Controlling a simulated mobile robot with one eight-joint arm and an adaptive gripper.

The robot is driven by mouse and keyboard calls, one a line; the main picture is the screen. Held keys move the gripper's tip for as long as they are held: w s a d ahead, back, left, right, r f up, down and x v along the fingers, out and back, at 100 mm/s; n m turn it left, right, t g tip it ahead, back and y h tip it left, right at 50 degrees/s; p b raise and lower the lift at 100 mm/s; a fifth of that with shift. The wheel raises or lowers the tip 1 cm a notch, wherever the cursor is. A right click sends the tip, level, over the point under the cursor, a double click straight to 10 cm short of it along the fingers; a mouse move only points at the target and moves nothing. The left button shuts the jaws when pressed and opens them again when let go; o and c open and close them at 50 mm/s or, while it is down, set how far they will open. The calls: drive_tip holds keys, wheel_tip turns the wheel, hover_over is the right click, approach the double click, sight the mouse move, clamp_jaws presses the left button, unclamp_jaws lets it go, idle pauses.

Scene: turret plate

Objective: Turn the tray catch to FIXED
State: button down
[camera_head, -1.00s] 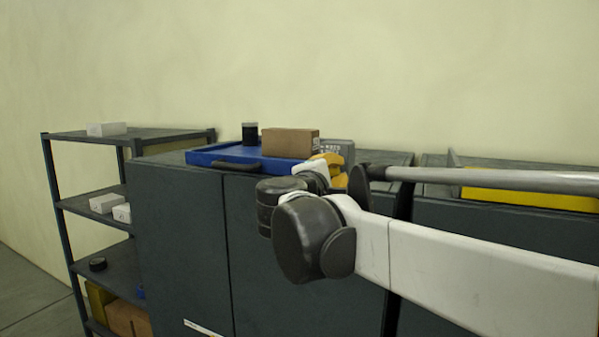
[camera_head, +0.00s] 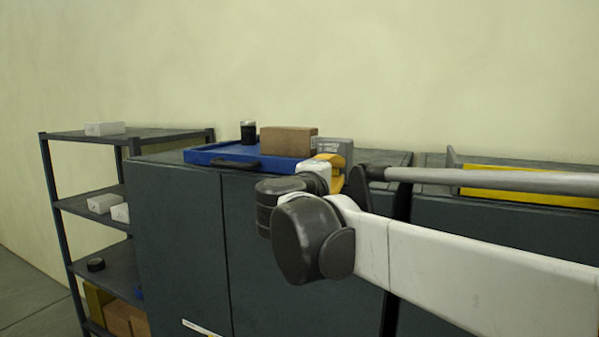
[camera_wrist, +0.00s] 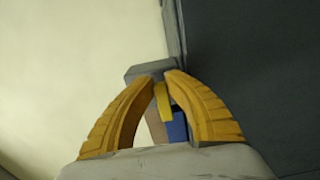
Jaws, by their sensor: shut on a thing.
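The blue tray (camera_head: 215,155) lies on top of the dark cabinet, with a dark handle (camera_head: 236,163) at its front. A grey block with small lettering (camera_head: 334,147) stands at the tray's right end; it looks like the catch housing. The grey block also shows in the wrist view (camera_wrist: 147,69), beyond my fingertips. My gripper (camera_wrist: 160,76) has yellow fingers drawn together at the tips. A narrow yellow piece (camera_wrist: 164,104), seemingly the catch lever, shows between them, and the fingers are shut on it. Its setting and any FIXED mark cannot be read. In the head view my wrist partly hides the gripper.
A brown box (camera_head: 288,141) and a dark jar (camera_head: 248,133) are on or behind the tray. A shelf rack (camera_head: 88,205) stands left of the cabinet (camera_head: 180,225). A yellow tray (camera_head: 520,197) lies at right, behind my arm. The wall is close behind.

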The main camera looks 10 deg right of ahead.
drive_tip(key=c, duration=1.4)
unclamp_jaws()
